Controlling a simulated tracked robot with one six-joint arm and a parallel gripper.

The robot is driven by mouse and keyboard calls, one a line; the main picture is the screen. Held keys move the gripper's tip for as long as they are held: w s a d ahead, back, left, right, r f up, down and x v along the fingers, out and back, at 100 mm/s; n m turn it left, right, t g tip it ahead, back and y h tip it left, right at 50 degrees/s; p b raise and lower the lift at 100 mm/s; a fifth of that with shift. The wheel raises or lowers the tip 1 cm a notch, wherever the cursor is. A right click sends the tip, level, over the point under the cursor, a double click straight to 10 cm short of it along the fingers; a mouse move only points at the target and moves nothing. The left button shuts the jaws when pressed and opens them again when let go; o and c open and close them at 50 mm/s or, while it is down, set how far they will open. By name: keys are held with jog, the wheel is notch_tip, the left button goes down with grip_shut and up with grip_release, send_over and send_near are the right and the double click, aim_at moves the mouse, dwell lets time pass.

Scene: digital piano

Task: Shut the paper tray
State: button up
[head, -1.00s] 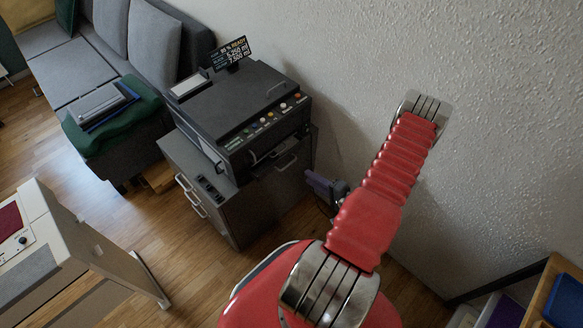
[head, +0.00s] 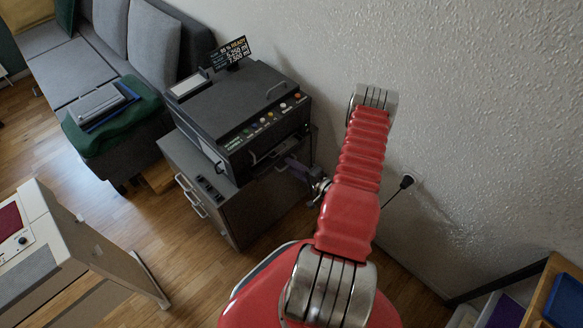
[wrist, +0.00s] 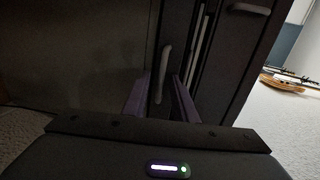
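The paper tray (head: 263,168) is a dark drawer low on the front of the black printer (head: 243,105), and it sticks out a little. Its bar handle (wrist: 163,73) shows in the wrist view, standing upright in that picture. My gripper (head: 291,164) is at the tray's front in the head view. In the wrist view its two purple fingers (wrist: 160,98) are apart, one on each side of the handle, with gaps showing. I cannot tell whether they touch the tray front. In the head view my gripper hides most of the handle.
The printer stands on a grey cabinet (head: 228,205) with handles on its left side. A textured white wall (head: 470,120) is close on the right. A grey sofa (head: 150,50) is at the back left. Wooden floor (head: 165,235) is free in front of the cabinet.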

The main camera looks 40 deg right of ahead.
jog(key=shift+c, duration=0.6)
grip_shut()
jog(key=shift+f, duration=0.15)
dwell(0.8)
